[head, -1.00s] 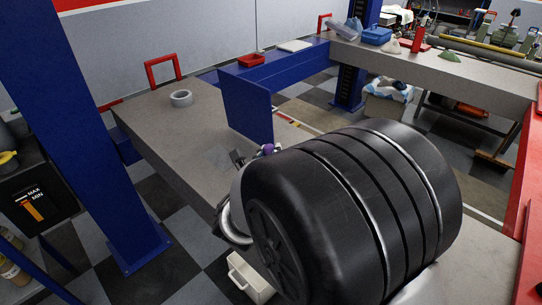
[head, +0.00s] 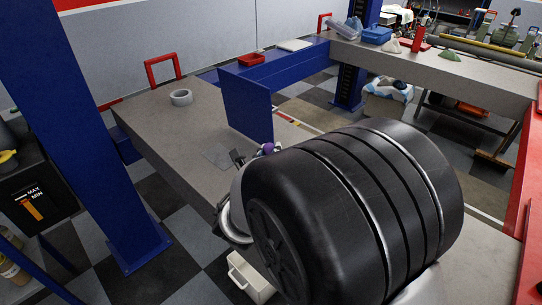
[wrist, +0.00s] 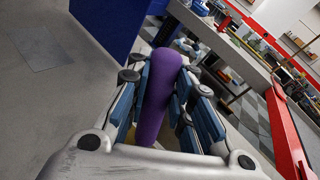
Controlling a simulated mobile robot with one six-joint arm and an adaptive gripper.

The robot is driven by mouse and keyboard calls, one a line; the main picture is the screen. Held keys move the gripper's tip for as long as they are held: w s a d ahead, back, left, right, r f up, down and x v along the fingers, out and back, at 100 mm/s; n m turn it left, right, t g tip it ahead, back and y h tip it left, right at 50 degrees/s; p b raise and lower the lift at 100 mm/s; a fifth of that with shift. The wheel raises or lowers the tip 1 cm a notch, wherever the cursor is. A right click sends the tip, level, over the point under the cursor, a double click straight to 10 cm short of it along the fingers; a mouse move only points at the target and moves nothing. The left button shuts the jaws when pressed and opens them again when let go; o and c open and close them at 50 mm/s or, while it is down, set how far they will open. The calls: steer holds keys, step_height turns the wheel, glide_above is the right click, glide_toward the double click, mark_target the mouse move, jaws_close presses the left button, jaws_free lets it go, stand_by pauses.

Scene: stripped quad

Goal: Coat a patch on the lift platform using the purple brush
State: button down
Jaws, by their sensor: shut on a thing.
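The lift platform (head: 185,128) is a long grey slab in the head view; its bare surface also fills the left of the wrist view (wrist: 45,110). A slightly darker square patch (head: 216,156) lies on it, and shows at the upper left of the wrist view (wrist: 40,44). My gripper (wrist: 165,80) has its blue-padded fingers shut on the purple brush (wrist: 157,95), whose handle lies between them. The brush's bristle end is hidden in the wrist view. In the head view my gripper is mostly hidden behind my dark arm; a bit of purple shows near the patch.
A blue upright plate (head: 248,105) stands on the platform just beyond the patch. A grey tape roll (head: 181,97) lies farther left. A blue lift post (head: 85,110) rises at the left. A red tray (head: 251,59) sits on the blue beam. The platform between tape and patch is clear.

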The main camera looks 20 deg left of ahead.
mark_target(271, 145)
steer(key=shift+f, duration=0.1)
stand_by(0.4)
steer(key=shift+r+p, duration=2.55)
steer(key=shift+r, duration=1.05)
steer(key=shift+f, duration=0.1)
